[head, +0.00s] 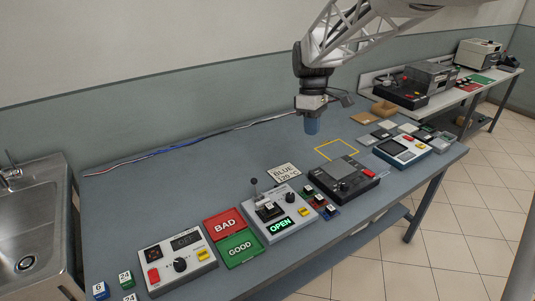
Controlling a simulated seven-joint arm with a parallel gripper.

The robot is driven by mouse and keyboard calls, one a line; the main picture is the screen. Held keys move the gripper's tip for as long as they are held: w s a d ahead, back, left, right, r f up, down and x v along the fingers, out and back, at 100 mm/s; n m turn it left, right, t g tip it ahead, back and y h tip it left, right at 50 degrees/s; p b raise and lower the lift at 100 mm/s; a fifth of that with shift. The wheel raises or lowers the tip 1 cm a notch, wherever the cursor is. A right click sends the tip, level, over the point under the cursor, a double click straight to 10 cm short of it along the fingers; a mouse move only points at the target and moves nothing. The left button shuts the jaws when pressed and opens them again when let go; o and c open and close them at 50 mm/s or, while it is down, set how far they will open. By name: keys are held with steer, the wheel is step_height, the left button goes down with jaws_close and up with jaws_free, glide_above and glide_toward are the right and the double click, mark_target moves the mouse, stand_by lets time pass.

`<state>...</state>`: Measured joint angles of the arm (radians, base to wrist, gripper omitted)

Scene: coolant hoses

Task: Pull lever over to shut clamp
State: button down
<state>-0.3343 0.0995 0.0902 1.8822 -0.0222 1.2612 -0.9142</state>
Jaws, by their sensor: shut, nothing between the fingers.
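The clamp unit (284,216) is a light grey box on the bench with a green lit sign (280,224) reading OPEN. Its lever (255,188) stands upright at the back left of the box, with a dark round knob on top. My gripper (312,127) hangs pointing down over the back part of the bench, above and to the right of the lever and well apart from it. It is shut and empty. The fingers look small and bluish at this distance.
Red BAD and green GOOD plates (225,224) lie left of the clamp unit, beside a meter box (177,262). A BLUE 120 C card (285,173) lies behind it. A dark device (344,180) stands to its right. The back left of the bench (150,195) is clear.

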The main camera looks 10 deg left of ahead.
steer(key=w+a+f+n+g+h, duration=0.1)
steer(key=w+a+f+n, duration=0.3)
steer(key=a, duration=0.8)
steer(key=w+a+f+n+g+h, duration=0.1)
steer(key=w+a+f+n, duration=0.4)
steer(key=w+a+f, duration=0.3)
steer(key=a+f, duration=0.4)
steer(key=shift+w+a, duration=0.25)
steer(key=shift+a, duration=0.1)
steer(key=shift+f, duration=0.1)
steer(key=s+d+f, duration=0.4)
steer(key=s+f, duration=0.3)
steer(key=f, duration=0.1)
steer(key=shift+d, duration=0.4)
